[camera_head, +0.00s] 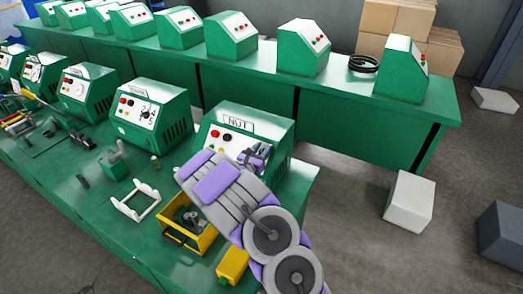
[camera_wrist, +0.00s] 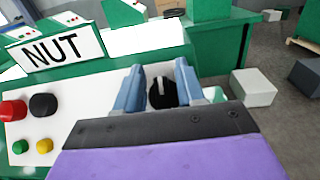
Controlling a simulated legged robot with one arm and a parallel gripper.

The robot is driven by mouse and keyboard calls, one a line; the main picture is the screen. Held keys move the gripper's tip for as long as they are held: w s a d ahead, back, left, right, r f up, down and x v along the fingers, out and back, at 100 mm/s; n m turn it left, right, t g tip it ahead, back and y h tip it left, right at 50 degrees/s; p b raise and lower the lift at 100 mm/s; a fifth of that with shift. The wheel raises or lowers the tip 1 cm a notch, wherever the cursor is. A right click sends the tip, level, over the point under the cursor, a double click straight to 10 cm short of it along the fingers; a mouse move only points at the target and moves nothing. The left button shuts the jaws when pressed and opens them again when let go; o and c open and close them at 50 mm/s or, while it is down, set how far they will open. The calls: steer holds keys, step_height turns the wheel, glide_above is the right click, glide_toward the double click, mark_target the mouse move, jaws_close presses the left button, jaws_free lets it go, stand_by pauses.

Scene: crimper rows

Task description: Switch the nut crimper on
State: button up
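The nut crimper (camera_head: 270,135) is a green box with a white sloped front panel and a NUT label, at the right end of the front bench. In the wrist view its panel (camera_wrist: 62,135) carries red, black, yellow and green buttons at left and a black rotary knob (camera_wrist: 162,93) with a light pointer mark at right. My gripper (camera_wrist: 158,88) is open at the panel, with one blue-grey finger on each side of the knob. I cannot tell whether the fingers touch it. In the head view my gripper (camera_head: 256,157) and arm hide the panel's right part.
Other green crimpers (camera_head: 150,112) stand to the left along the front bench (camera_head: 90,250). A yellow frame (camera_head: 188,235) and a white bracket (camera_head: 136,202) lie before the crimper. A back bench (camera_head: 370,125) holds more crimpers. White blocks (camera_head: 409,200) stand on the floor at right.

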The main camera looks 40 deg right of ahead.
jaws_close()
steer(key=shift+m+g, duration=0.4)
steer(key=shift+m, duration=0.1)
steer(key=m+g, duration=0.3)
steer(key=m, duration=0.2)
steer(key=shift+s+f+g+h, duration=0.1)
steer(key=shift+s+g+h, duration=0.1)
steer(key=shift+g+h, duration=0.2)
steer(key=m+g, duration=0.1)
steer(key=m, duration=0.1)
steer(key=m+g+y, duration=0.1)
steer(key=m+g, duration=0.2)
steer(key=m, duration=0.2)
steer(key=shift+s+f+g+y, duration=0.1)
steer(key=shift+s+g+y, duration=0.2)
steer(key=m+g+y, duration=0.1)
steer(key=m, duration=0.1)
steer(key=m+g+y, duration=0.1)
steer(key=m, duration=0.1)
steer(key=shift+s+f, duration=0.2)
steer(key=shift+s+a+f+m+g+y, duration=0.1)
steer(key=shift+m+g+y, duration=0.25)
steer(key=shift+m+y, duration=0.65)
steer(key=shift+a+f+m+g+y, duration=0.1)
steer(key=shift+m+g+y, duration=0.4)
steer(key=shift+m, duration=0.9)
